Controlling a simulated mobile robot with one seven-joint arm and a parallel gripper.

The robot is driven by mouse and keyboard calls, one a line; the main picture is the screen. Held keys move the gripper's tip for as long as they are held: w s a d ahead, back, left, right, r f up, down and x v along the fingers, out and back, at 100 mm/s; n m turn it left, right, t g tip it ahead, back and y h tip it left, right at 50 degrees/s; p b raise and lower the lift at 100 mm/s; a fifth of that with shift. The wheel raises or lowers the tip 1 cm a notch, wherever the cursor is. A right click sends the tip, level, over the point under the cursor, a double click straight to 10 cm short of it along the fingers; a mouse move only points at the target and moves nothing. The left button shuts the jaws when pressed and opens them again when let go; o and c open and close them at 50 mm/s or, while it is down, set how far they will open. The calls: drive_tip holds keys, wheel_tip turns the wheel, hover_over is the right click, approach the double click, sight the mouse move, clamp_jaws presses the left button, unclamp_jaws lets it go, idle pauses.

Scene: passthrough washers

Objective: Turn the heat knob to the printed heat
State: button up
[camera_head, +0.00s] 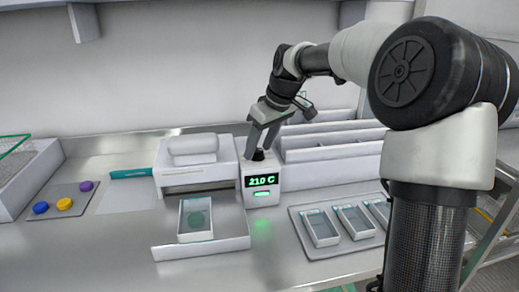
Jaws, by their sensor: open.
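The heat knob (258,155) is a small dark knob on top of a white control box (262,192). The box's display (262,180) reads 210 C in green, with a small green light below it. My gripper (260,146) points down over the knob, its open fingers at or around the knob's top. I cannot tell whether the fingers touch it. The knob's pointer and any printed heat are too small to read. A white machine (194,165) stands directly left of the box.
A grey tray (302,238) with several small boxes is at right. Blue, yellow and purple knobs (64,204) sit on a mat at left. White shelving (330,155) stands behind the box.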

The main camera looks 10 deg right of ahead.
drive_tip(key=shift+f, duration=0.2)
drive_tip(key=c, duration=1.1)
drive_tip(key=shift+o, duration=0.2)
